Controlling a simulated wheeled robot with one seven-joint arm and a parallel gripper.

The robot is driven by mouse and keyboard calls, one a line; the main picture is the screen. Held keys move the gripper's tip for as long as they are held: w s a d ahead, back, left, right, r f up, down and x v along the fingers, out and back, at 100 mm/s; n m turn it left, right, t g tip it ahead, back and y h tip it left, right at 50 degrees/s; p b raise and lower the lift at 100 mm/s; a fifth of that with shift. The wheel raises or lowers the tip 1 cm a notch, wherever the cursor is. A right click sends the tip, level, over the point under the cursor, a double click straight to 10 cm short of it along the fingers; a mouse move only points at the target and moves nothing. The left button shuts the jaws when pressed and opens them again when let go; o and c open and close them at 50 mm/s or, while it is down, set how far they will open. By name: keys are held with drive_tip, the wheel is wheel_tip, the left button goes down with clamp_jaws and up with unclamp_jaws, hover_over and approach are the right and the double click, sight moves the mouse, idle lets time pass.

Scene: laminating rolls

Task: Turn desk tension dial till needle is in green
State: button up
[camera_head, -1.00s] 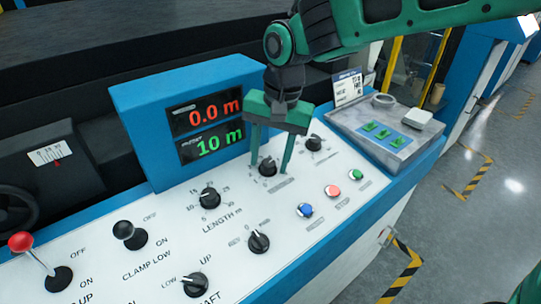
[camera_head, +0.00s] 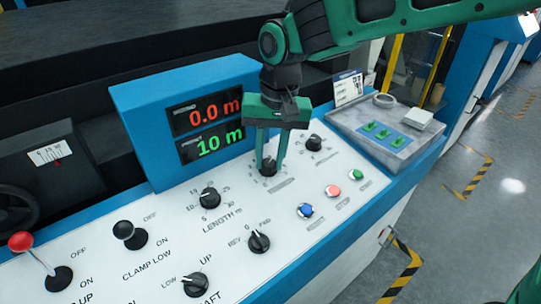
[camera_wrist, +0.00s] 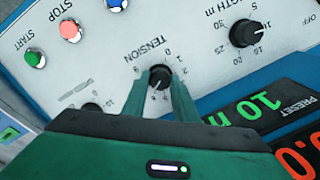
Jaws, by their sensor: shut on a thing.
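The tension dial (camera_head: 267,168) is a black knob on the white sloping panel, right of the digital display. In the wrist view the dial (camera_wrist: 160,77) has the word TENSION and small numbers beside it. My gripper (camera_head: 271,164) points down from above and is shut on the dial, one finger on each side. In the wrist view my gripper (camera_wrist: 160,84) shows both fingers at the knob. A gauge (camera_head: 49,153) with a white scale and a small red mark is at the far left; no green band can be made out on it.
The display (camera_head: 208,128) reads 0.0 m in red and 10 m in green. The length knob (camera_head: 209,197) and another black knob (camera_head: 314,142) flank the dial. Blue (camera_head: 305,210), red (camera_head: 333,190) and green (camera_head: 356,174) buttons sit to the right. Levers stand at left.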

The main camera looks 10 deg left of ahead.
drive_tip(key=n, duration=0.4)
drive_tip(key=shift+a+n, duration=0.1)
drive_tip(key=shift+n, duration=0.2)
drive_tip(key=n, duration=0.3)
drive_tip(key=shift+n+h, duration=0.4)
drive_tip(key=n+t, duration=0.1)
drive_tip(key=n, duration=0.3)
drive_tip(key=shift+n, duration=1.2)
drive_tip(key=o, duration=1)
drive_tip(key=shift+o, duration=0.3)
